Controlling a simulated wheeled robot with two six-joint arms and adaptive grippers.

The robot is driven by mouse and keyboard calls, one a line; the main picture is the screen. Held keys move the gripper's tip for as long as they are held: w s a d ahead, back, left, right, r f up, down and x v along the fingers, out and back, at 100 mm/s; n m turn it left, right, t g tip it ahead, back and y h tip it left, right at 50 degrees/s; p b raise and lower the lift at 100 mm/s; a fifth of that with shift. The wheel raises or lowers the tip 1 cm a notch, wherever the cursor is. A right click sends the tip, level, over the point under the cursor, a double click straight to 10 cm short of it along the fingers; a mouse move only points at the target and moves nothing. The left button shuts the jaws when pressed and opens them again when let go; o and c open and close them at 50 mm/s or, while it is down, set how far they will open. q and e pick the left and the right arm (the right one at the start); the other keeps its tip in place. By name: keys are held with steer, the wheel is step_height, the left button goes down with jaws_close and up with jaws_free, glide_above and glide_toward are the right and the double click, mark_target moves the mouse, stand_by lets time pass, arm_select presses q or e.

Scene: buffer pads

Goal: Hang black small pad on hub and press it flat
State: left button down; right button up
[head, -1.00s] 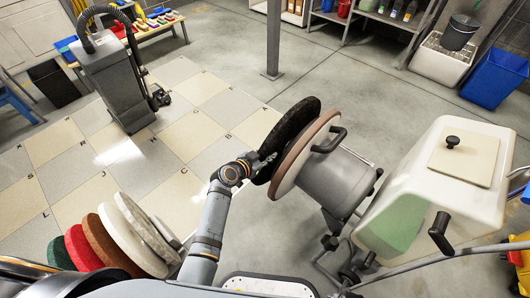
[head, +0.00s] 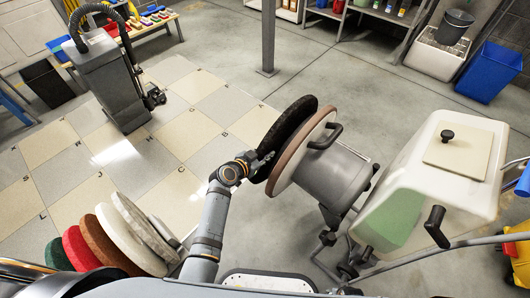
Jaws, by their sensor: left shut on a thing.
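The black small pad (head: 291,128) is a dark round disc standing nearly on edge in the middle of the head view. My left gripper (head: 262,163) is shut on its near left side. The hub is the round pad-holder face (head: 303,150), brown and pale-rimmed, on a grey tilted machine drum (head: 335,175). The pad stands just left of this face, roughly parallel to it and overlapping it in the picture. I cannot tell whether they touch, as the pad hides most of the face. My right gripper is not in view.
A rack of coloured pads (head: 107,240) stands at the lower left. A cream tank (head: 440,170) with a black knob is right of the drum. A grey vacuum (head: 108,80) stands on the tiled floor at the back left.

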arm_select(q)
steer(key=shift+s+d, duration=0.45)
steer(key=shift+d, duration=0.35)
steer(key=shift+a, duration=0.1)
steer(key=shift+w+a+r+b, duration=0.15)
steer(key=shift+w+a+b, duration=0.2)
steer(key=shift+w+a, duration=0.6)
steer(key=shift+w+a+r+b, duration=0.1)
steer(key=shift+w+a+b, duration=0.2)
steer(key=shift+w+a, duration=0.55)
steer(key=shift+s+a, duration=0.2)
steer(key=shift+a, duration=0.05)
steer(key=shift+s+d, duration=0.1)
steer(key=shift+d, duration=0.05)
steer(key=shift+s+d, duration=0.3)
steer(key=shift+d, duration=0.2)
